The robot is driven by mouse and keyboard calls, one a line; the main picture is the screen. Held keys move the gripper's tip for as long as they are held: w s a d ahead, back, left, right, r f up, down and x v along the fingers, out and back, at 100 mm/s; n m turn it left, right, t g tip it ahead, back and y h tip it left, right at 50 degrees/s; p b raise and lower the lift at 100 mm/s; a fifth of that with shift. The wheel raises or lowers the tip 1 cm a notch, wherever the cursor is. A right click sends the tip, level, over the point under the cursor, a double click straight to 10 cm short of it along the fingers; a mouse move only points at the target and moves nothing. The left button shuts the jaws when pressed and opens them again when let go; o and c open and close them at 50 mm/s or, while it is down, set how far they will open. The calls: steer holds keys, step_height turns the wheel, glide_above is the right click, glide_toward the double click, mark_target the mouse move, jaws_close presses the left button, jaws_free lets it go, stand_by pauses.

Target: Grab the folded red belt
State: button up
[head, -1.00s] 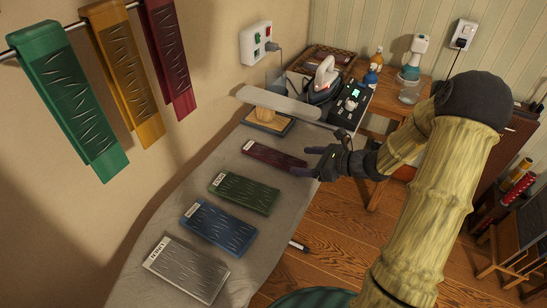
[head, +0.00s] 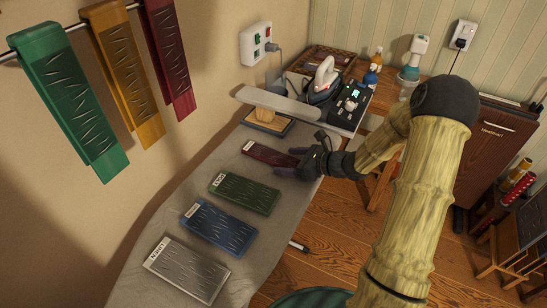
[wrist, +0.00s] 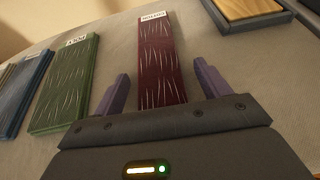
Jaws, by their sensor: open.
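The folded red belt is a dark red, flat, labelled strip (head: 268,154) with pale streaks, lying on the grey covered board beyond the green one. In the wrist view the red strip (wrist: 160,62) runs away from my gripper (wrist: 160,95), and its near end lies between the two purple fingers. My gripper (head: 290,163) is open, with a finger on each side of the strip and clear space on both sides. In the head view the gripper covers the strip's right end. Whether the fingers touch the board cannot be told.
Green (head: 244,193), blue (head: 216,228) and grey (head: 187,270) folded strips lie in a row on the board (head: 150,235). A sponge-like block on a tray (head: 266,121), an iron (head: 325,78) and a control box (head: 351,103) stand beyond. Colored strips hang on the wall.

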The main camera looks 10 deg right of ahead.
stand_by(0.3)
steer(key=c, duration=1)
steer(key=shift+r, duration=0.1)
steer(key=shift+c, duration=0.2)
step_height(320, 180, up, 10)
steer(key=shift+p, duration=0.45)
